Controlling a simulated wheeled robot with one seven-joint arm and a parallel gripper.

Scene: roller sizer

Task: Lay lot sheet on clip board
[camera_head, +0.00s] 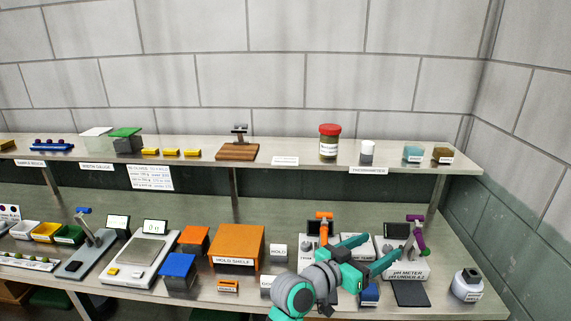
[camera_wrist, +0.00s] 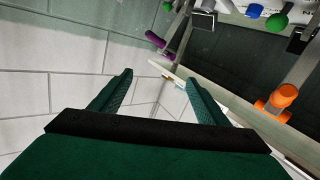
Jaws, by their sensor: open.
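A brown wooden board with an upright metal clip-like part (camera_head: 237,151) sits on the upper shelf; it may be the clip board. I cannot tell for sure which paper is the lot sheet. A small white card (camera_head: 285,160) is on the shelf right of the wooden board, and a larger printed sheet (camera_head: 150,178) hangs at the shelf's front edge. My gripper (camera_head: 382,246) is open and empty over the right part of the lower bench, well below and right of the wooden board. Its two fingers stand apart in the wrist view (camera_wrist: 160,78).
A red-lidded jar (camera_head: 329,143) and small containers stand on the upper shelf (camera_head: 462,162). Below are an orange hold shelf (camera_head: 237,246), a scale (camera_head: 140,255), blue boxes and pH meters (camera_head: 405,268) close to my gripper. The air above the upper shelf is clear.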

